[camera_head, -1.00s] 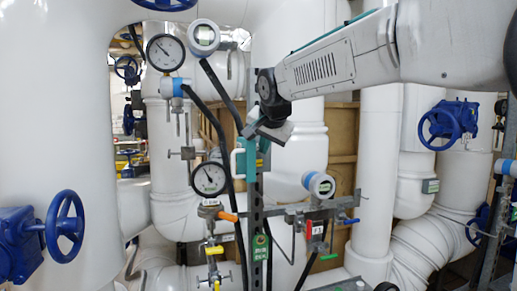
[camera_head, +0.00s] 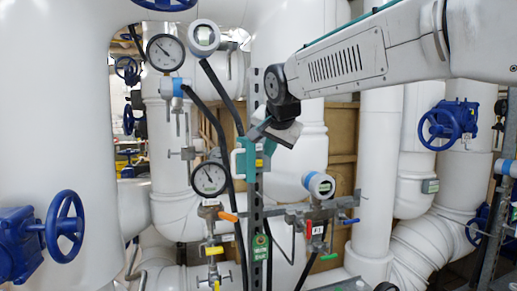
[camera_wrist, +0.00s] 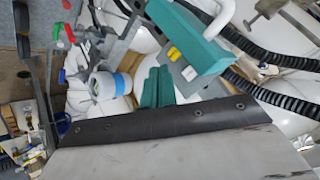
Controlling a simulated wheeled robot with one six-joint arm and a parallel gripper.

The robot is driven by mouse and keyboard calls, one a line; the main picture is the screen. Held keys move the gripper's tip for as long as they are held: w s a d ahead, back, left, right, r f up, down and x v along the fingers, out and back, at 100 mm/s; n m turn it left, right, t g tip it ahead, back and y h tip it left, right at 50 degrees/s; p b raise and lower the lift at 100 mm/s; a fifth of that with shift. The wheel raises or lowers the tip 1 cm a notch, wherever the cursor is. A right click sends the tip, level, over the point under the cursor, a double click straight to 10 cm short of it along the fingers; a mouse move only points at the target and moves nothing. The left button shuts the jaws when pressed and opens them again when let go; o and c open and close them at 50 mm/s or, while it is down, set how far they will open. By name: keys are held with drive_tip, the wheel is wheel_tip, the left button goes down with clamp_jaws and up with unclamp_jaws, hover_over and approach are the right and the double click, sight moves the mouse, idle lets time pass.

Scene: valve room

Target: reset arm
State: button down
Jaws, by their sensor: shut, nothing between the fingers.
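My arm reaches in from the upper right in the head view. My gripper (camera_head: 259,130) hangs at its end, small and partly hidden by my wrist. It is shut and empty, in front of the upper part of a grey perforated post. A teal box (camera_head: 240,163) with a white handle is on the post, just below and left of the gripper in the picture. In the wrist view my teal fingers (camera_wrist: 157,87) are together, and the teal box (camera_wrist: 187,40) shows above and to the right of them. I cannot tell the exact gap between gripper and box.
Two round dial gauges, upper (camera_head: 166,52) and lower (camera_head: 209,179), stand left of the post. A blue-banded round gauge (camera_head: 319,185) sits right of it, above small valves. Blue handwheels, left (camera_head: 66,226) and right (camera_head: 441,127), flank the white pipes. Black hoses run close by.

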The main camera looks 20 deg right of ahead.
drive_tip(key=s+d+f+n+g, duration=0.1)
drive_tip(key=s+f+n+g, duration=0.1)
drive_tip(key=s+f, duration=0.5)
drive_tip(key=s+d+f+n+g, duration=0.1)
drive_tip(key=s+f+n+g, duration=0.2)
drive_tip(key=s, duration=1.4)
drive_tip(key=s+d+f+n+g+y, duration=0.1)
drive_tip(key=s+f+n+g, duration=0.1)
drive_tip(key=s+f, duration=1)
drive_tip(key=shift+n+g, duration=0.3)
drive_tip(key=shift+n, duration=0.5)
drive_tip(key=shift+f, duration=0.1)
drive_tip(key=shift+a, duration=0.1)
